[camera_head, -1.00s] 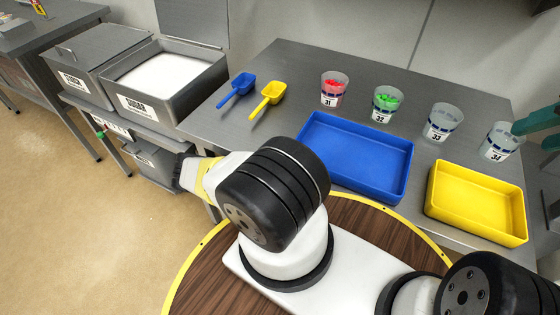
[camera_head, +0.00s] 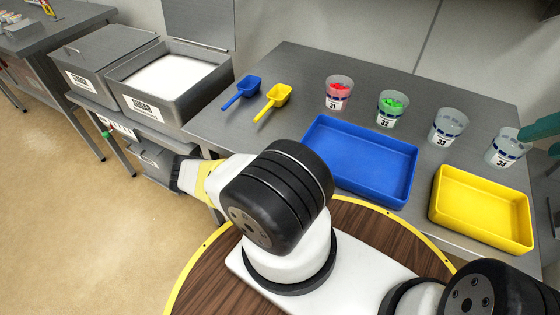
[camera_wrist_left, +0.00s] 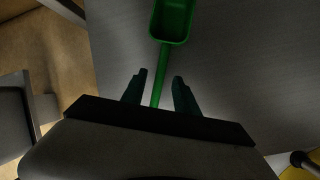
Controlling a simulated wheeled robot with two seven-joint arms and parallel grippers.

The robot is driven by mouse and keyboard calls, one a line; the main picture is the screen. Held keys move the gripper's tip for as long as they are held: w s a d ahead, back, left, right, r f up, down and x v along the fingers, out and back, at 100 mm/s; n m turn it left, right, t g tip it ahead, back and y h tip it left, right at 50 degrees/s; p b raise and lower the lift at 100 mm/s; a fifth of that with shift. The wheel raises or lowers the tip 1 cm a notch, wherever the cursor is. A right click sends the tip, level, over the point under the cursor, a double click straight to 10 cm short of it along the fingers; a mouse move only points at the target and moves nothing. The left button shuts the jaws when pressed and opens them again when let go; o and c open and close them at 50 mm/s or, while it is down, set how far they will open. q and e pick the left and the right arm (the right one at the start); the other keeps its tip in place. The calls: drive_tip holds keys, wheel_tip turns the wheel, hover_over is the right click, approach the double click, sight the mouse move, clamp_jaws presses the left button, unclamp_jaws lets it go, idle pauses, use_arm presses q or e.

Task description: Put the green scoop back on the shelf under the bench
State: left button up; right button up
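The green scoop (camera_wrist_left: 173,18) shows in the left wrist view, its bowl at the top edge and its thin handle running down between my left fingers. My left gripper (camera_wrist_left: 160,80) is open, with a gap on each side of the handle. A grey surface lies behind the scoop. In the head view my left arm reaches left past the bench's front edge, and its gripper is not clearly visible. A small green patch shows by the lower shelf, too small to identify. My right gripper (camera_head: 532,134) is partly in view at the right edge, by cup 34; its opening is unclear.
On the bench (camera_head: 300,70) are a blue scoop (camera_head: 245,88), a yellow scoop (camera_head: 277,96), several numbered cups, a blue tray (camera_head: 318,124) and a yellow tray (camera_head: 445,172). A sugar bin (camera_head: 145,107) stands at left. Open floor lies at lower left.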

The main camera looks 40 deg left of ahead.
use_arm(q)
drive_tip(key=v, duration=1)
drive_tip(key=shift+r, duration=0.25)
drive_tip(key=shift+s, duration=0.15)
